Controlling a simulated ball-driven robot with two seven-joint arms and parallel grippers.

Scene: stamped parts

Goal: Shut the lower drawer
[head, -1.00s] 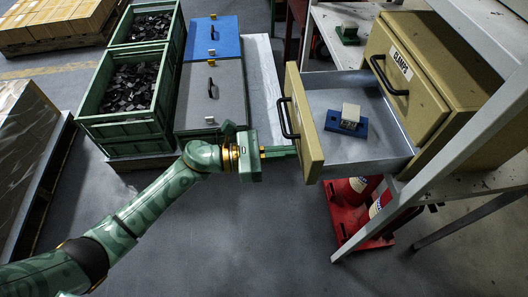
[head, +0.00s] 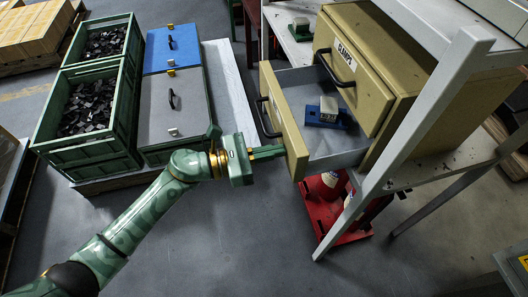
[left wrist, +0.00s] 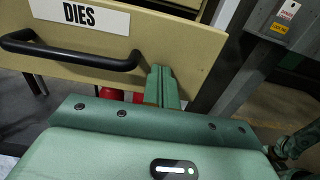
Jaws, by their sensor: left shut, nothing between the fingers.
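The lower drawer (head: 283,128) is tan with a dark bar handle (head: 267,118) and stands partly open from its cabinet. In the left wrist view its front (left wrist: 190,50) carries a "DIES" label. My left gripper (head: 281,151) is shut and empty, its tips at the drawer front, beside the handle and appearing to touch it. The closed fingers also show in the left wrist view (left wrist: 164,88). A blue block with a pale top (head: 326,112) lies inside the drawer. My right gripper is not in view.
The upper "CLAMPS" drawer (head: 352,70) is shut above. A pale bench leg (head: 400,135) stands right of the drawer, with a red base and canisters (head: 325,190) beneath. Green crates (head: 95,145) and grey and blue lidded boxes (head: 172,100) stand left. The floor in front is clear.

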